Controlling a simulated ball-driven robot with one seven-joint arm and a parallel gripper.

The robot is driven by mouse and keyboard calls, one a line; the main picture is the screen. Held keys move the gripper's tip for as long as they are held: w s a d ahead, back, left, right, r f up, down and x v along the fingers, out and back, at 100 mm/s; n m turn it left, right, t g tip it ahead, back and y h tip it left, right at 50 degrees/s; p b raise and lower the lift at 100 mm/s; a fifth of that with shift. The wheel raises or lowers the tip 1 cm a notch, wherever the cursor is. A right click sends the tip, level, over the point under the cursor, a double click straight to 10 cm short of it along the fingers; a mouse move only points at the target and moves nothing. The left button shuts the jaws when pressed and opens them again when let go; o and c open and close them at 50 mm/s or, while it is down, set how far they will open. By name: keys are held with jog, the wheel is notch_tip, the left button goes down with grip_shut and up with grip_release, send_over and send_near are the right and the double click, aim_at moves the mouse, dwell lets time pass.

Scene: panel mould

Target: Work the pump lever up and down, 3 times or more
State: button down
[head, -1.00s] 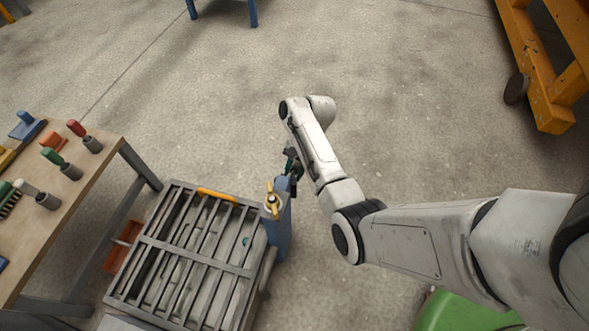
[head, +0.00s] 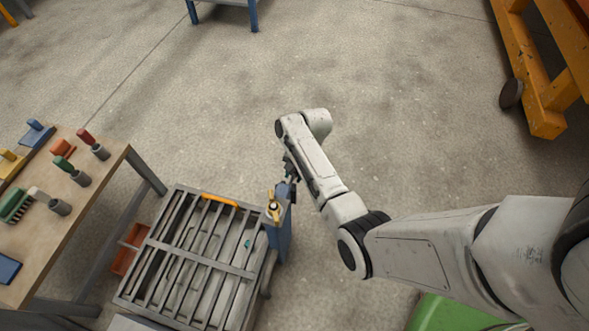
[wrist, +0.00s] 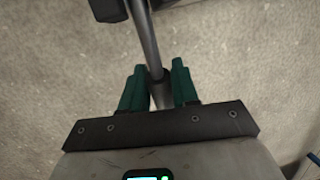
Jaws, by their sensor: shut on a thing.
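The pump lever is a grey rod (wrist: 147,35) with a dark grip, running down between my gripper's green fingers in the wrist view. My gripper (wrist: 158,82) is shut on the dark grip. In the head view, my gripper (head: 290,168) is small and partly hidden by my wrist, beside the top of a blue pump body (head: 279,240). Most of the lever is hidden there. A brass-yellow fitting (head: 273,207) sits on top near the blue body.
The barred grey mould frame (head: 155,243) with a yellow handle (head: 220,200) stands left of the pump. A workbench (head: 110,185) with brushes and tools is at far left. An orange frame (head: 545,115) stands at upper right. A green thing (head: 440,313) is at bottom right. Open floor lies beyond.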

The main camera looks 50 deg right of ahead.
jog(key=shift+d+r+h+p, duration=0.1)
jog(key=shift+r+h+p, duration=0.55)
jog(key=shift+p, duration=0.3)
jog(key=shift+d+r+t+h+p, duration=0.1)
jog(key=shift+r+t+h+p, duration=0.1)
jog(key=shift+t+h+p, duration=0.3)
jog(key=c, duration=0.9)
grip_release()
jog(key=shift+c, duration=0.2)
jog(key=p+v, duration=0.5)
jog(key=v, duration=0.5)
jog(key=shift+r, duration=0.35)
jog(key=shift+r, duration=0.1)
